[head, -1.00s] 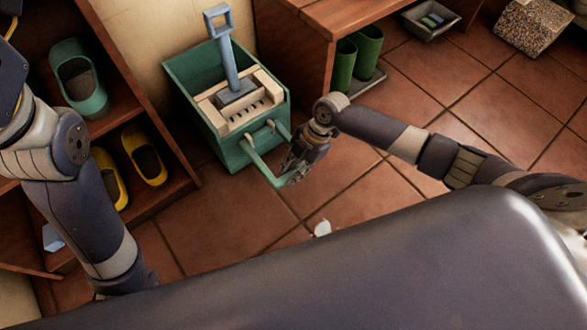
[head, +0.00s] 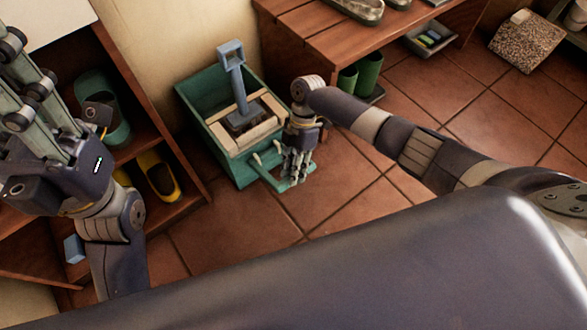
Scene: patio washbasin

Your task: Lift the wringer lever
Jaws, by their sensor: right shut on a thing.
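The green wringer bucket (head: 196,104) stands on the tiles by the wall, with a cream wringer (head: 234,140) set in its top. A blue-grey mop-like handle (head: 236,80) stands up out of the wringer. The green wringer lever (head: 268,178) sticks out from the bucket's front side. My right gripper (head: 296,178) is shut on the lever's outer end, fingers pointing down and covering part of it. My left gripper (head: 32,85) is up at the left edge, away from the bucket; its fingertips run out of view, so its opening is unclear.
A wooden shelf (head: 150,120) at the left holds green and yellow clogs (head: 160,178). A wooden bench (head: 330,35) stands behind, with green boots (head: 366,74) and a grey tray (head: 432,38) below. A speckled block (head: 526,42) sits far right.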

